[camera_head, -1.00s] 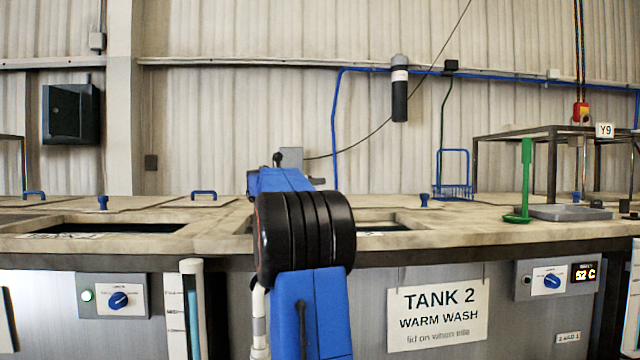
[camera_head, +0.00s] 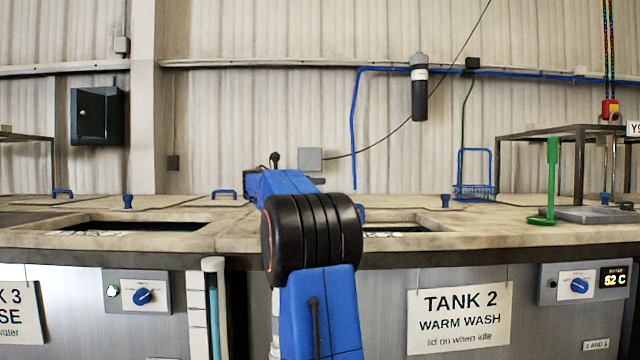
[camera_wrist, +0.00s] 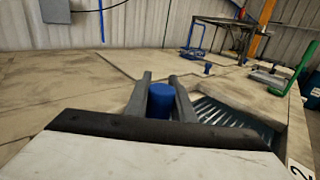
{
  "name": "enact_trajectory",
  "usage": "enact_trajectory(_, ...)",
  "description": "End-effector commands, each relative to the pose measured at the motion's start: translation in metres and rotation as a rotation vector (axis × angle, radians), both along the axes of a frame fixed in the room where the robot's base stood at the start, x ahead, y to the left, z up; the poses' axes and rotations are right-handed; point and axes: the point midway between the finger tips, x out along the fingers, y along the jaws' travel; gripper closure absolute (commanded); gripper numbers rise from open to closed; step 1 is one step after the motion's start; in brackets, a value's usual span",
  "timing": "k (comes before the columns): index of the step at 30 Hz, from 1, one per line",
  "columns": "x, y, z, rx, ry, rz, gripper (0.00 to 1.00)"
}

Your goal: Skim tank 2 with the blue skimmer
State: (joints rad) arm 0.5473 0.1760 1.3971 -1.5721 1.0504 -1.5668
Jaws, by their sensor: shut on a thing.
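My gripper (camera_wrist: 161,98) is shut on a blue round-topped piece (camera_wrist: 161,101), which stands between its two grey fingers in the wrist view. Its lower part is hidden, so I cannot tell whether it is the blue skimmer's handle or a knob. In the head view my gripper is hidden behind my blue and black arm. Tank 2's sign (camera_head: 459,318) is on the front panel right of my arm. Tank 2's opening (camera_head: 400,229) is partly hidden by the arm. In the wrist view an opening with ribbed-looking contents (camera_wrist: 225,116) lies just right of the fingers.
A green long-handled tool (camera_head: 551,182) stands upright at the right by a grey tray (camera_head: 590,215). A blue wire basket (camera_head: 474,190) stands behind the tanks. Another open tank (camera_head: 135,227) is at the left. Blue knobs (camera_head: 446,201) rise from the worktop.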

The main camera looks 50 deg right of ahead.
Motion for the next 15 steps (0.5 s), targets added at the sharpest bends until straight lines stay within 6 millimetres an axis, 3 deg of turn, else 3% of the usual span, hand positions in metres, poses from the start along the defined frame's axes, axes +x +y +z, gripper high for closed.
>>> enact_trajectory(15, 0.028, 0.024, 0.001, -0.001, 0.0, 0.002, 1.0)
